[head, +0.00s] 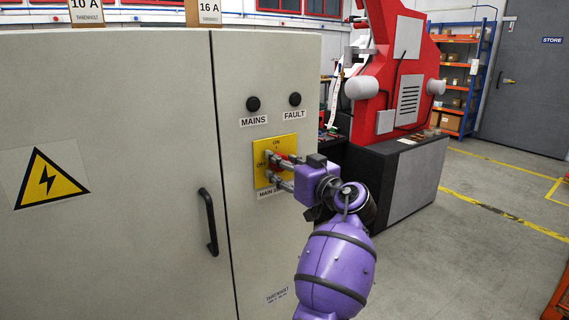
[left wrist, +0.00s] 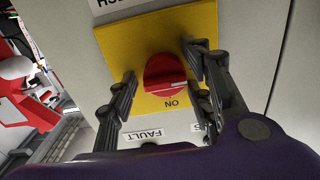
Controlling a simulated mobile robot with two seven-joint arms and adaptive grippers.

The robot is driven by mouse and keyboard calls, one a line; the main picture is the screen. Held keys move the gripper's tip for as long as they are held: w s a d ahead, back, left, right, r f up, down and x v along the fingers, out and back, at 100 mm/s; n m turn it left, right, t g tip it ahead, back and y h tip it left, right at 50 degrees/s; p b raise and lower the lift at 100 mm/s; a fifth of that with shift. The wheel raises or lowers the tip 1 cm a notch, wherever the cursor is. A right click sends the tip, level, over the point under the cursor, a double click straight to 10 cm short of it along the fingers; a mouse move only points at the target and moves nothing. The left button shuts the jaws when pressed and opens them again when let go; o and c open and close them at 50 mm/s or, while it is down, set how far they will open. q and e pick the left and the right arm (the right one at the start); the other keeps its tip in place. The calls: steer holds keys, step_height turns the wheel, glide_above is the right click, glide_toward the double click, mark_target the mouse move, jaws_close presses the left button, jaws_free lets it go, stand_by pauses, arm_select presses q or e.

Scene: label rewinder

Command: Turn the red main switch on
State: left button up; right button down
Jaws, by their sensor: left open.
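The red main switch (head: 281,161) is a round knob on a yellow plate (head: 260,148) on the grey cabinet's right-hand front. In the left wrist view, which is upside down, the red knob (left wrist: 163,74) shows in full. Its white mark points right there, away from the ON label below it and toward the side where the head view shows OFF. My left gripper (head: 268,167) reaches the plate from the right, open. Its fingers (left wrist: 158,68) straddle the knob, with yellow gaps visible on both sides. The fingers partly hide the knob in the head view. My right gripper is out of view.
Black MAINS (head: 253,104) and FAULT (head: 295,99) lamps sit above the plate. A black door handle (head: 209,222) sticks out left of it. A red machine (head: 378,80) on a dark base stands behind right. The floor at right is open.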

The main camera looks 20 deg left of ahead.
arm_select(q)
steer(key=c, duration=1)
steer(key=shift+c, duration=0.3)
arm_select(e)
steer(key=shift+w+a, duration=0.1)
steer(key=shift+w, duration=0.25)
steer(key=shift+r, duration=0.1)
